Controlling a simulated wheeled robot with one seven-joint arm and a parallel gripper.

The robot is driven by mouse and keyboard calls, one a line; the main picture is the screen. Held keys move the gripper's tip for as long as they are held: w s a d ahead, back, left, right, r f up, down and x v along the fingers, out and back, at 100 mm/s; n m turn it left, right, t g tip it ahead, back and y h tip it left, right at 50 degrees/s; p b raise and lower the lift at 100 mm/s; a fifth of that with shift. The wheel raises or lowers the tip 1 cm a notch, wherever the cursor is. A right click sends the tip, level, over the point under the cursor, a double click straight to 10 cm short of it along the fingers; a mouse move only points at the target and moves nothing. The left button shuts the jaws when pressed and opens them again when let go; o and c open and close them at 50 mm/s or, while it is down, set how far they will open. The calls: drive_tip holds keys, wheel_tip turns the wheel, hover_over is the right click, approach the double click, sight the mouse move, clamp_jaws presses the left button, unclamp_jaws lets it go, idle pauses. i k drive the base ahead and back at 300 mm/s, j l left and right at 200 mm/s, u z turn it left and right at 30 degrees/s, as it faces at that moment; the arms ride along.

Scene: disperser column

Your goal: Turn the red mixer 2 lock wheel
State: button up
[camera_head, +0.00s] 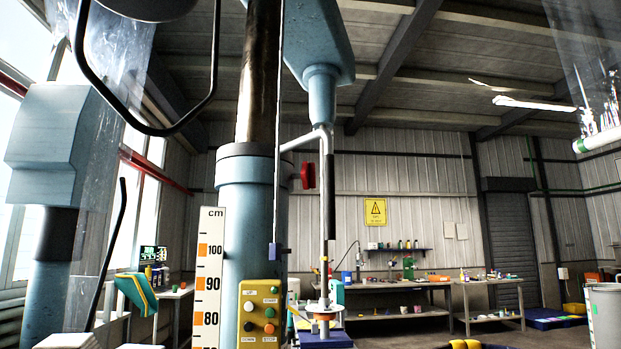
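A red lock wheel (308,176) is on the right side of the light blue disperser column (247,215), beside its upper collar. I see the wheel nearly edge-on, and no hand is on it. A dark piston (257,80) rises from the column to the blue mixer head (318,45). A pale shaft guard tube (326,200) hangs from the head, with a bracket bar reaching across to the column near the wheel. My gripper is not in view.
A yellow button panel (259,313) is on the column front, beside a cm scale (208,280). A black bent bar (150,128) crosses the upper left. Another blue machine (62,150) stands at left. Workbenches (400,285) line the back wall. A grey vessel (604,310) stands at right.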

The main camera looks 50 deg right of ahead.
sight(308, 175)
drive_tip(key=z, duration=0.45)
drive_tip(key=i+l+z, duration=0.2)
drive_tip(key=l+z, duration=0.2)
drive_tip(key=i+l+z, duration=0.25)
drive_tip(key=l+z, duration=0.2)
